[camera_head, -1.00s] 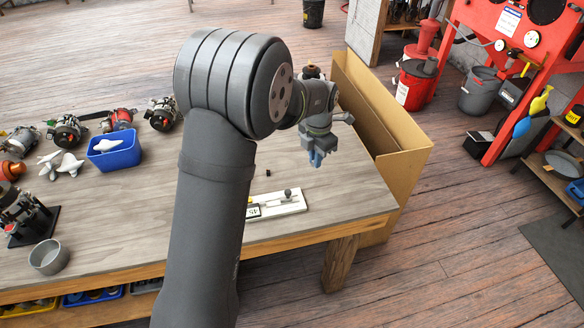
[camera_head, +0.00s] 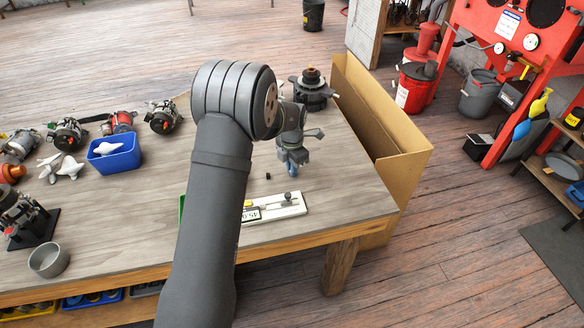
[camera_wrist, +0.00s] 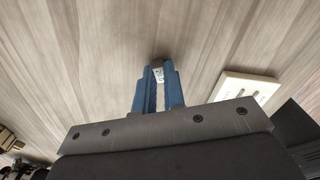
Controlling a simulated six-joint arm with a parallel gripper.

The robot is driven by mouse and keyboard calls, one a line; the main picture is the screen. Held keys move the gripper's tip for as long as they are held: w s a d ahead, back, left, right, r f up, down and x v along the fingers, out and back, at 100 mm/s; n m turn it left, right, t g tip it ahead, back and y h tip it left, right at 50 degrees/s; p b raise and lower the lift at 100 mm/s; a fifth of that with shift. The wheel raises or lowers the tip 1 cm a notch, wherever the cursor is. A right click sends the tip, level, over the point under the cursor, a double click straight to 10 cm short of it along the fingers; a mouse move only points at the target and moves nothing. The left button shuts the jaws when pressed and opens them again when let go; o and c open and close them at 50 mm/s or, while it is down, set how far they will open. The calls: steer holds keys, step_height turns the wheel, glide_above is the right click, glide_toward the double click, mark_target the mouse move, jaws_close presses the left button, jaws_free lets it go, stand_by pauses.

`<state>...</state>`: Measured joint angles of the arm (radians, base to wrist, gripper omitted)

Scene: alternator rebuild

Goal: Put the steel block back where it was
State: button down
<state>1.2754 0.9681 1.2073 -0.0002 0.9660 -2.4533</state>
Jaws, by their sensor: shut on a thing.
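My gripper (camera_head: 293,170) has blue fingers and hangs over the right part of the workbench, pointing down. In the wrist view its fingers (camera_wrist: 158,88) are closed on a small light-grey steel block (camera_wrist: 158,74) with dark markings, held at the fingertips. The block is too small to make out in the head view. A white board (camera_head: 275,207) with a knobbed fixture and a number label lies near the bench's front edge, in front of my gripper. It also shows to the right of the fingers in the wrist view (camera_wrist: 250,86).
A small dark piece (camera_head: 267,176) lies on the bench left of my gripper. A dark machine part (camera_head: 313,92) stands behind it. A blue bin (camera_head: 115,158) and several alternators are at the left. A cardboard-coloured box (camera_head: 392,130) stands beyond the right edge.

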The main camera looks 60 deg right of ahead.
steer(key=c, duration=1.9)
jaws_free()
steer(key=shift+f, duration=0.15)
steer(key=shift+c, duration=0.2)
steer(key=o, duration=0.4)
steer(key=shift+o, duration=0.2)
step_height(320, 180, up, 12)
steer(key=shift+r, duration=0.2)
steer(key=shift+f, duration=4.2)
